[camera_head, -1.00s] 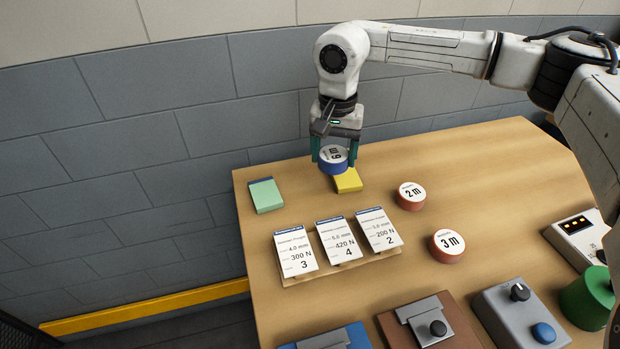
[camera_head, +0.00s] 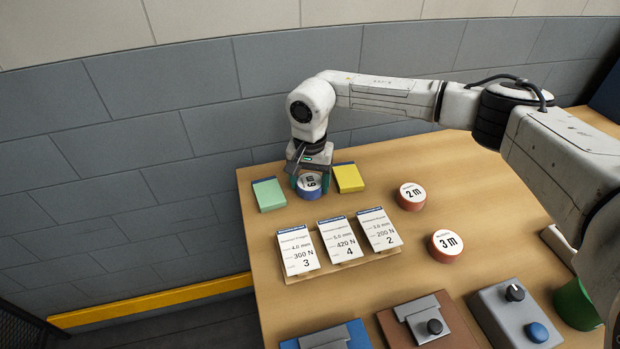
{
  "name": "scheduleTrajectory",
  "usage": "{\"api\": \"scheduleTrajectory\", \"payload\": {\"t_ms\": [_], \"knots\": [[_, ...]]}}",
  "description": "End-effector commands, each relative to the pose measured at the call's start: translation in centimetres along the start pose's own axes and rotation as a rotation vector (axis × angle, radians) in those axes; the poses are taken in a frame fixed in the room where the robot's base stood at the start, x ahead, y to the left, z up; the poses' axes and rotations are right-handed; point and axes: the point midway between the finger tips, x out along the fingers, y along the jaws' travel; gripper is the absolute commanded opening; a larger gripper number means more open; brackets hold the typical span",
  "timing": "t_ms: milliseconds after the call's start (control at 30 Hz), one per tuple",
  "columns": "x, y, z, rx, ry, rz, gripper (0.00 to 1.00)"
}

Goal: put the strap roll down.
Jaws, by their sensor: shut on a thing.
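The strap roll (camera_head: 310,187) is a short blue cylinder with a white top label. It sits low, between the green pad and the yellow pad near the back left of the table. I cannot tell whether it touches the tabletop. My gripper (camera_head: 308,182) points down over it, shut on its sides, and its dark green fingers partly cover the roll. Two red-brown rolls stand to the right, one labelled 2 m (camera_head: 412,196) and one labelled 3 m (camera_head: 446,245).
The green pad (camera_head: 269,195) is close on the left and the yellow pad (camera_head: 349,178) close on the right. Three upright cards (camera_head: 338,245) stand in front. Devices, including a grey box (camera_head: 520,315), line the front. The wooden table (camera_head: 460,170) is clear at right back.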

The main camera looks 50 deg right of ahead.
Motion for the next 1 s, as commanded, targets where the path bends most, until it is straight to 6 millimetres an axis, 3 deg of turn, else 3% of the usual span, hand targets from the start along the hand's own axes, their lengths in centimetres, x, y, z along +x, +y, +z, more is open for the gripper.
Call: {"api": "scheduleTrajectory", "payload": {"t_ms": [167,200,433,767,1000], "knots": [[0.3,0.0,0.0,0.0,0.0,0.0,0.37],[0.2,0.0,0.0,0.0,0.0,0.0,0.73],[0.2,0.0,0.0,0.0,0.0,0.0,0.95],[-0.3,0.0,0.0,0.0,0.001,-0.001,0.95],[-4.0,0.0,-0.1,-0.001,0.005,-0.001,0.95]]}}
